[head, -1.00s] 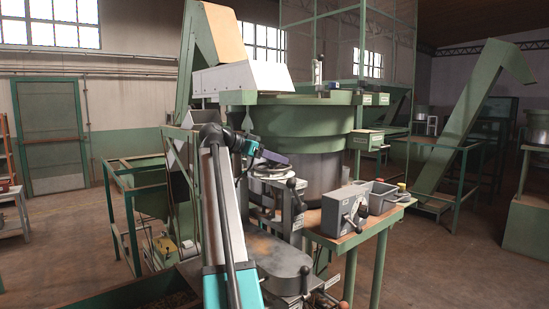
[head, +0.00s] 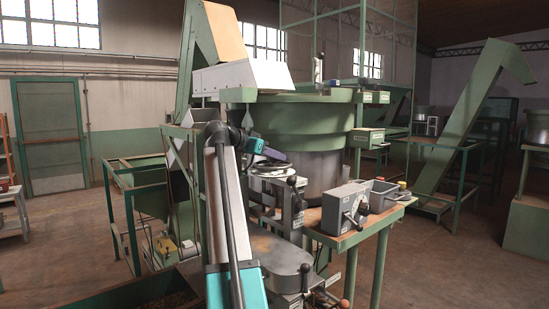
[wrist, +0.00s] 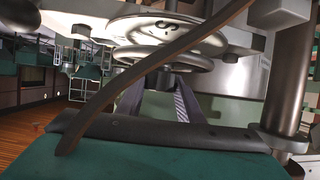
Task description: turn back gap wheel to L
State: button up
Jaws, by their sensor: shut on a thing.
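The gap wheel (wrist: 165,30) is a round pale metal wheel with dark marks on its face, one like an S, at the top of the wrist view. In the head view the wheel (head: 268,172) lies below my wrist, partly hidden by my gripper. My gripper (wrist: 160,84) reaches to the wheel's near side, its two dark fingers closed around a dark knob-like part just under the rim. The fingertips and the exact grip are partly hidden. In the head view my gripper (head: 275,154) sits just above the wheel. No L mark can be read.
A large green bowl (head: 300,125) stands close behind the wheel. A grey control box (head: 344,206) with a lever is on the bench to the right. Dark-knobbed levers (head: 292,182) stand just right of the wheel. A metal post (wrist: 290,80) rises at right in the wrist view.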

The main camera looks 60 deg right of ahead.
jog(key=shift+s, duration=0.15)
jog(key=o, duration=1.1)
jog(key=shift+s, duration=0.1)
jog(key=shift+c, duration=0.2)
jog(key=shift+a, duration=0.1)
jog(key=shift+w+a+r+b, duration=0.25)
jog(key=shift+w+a+b, duration=0.15)
jog(key=shift+a, duration=0.3)
jog(key=b+v, duration=0.3)
jog(key=v, duration=0.9)
jog(key=shift+r, duration=0.1)
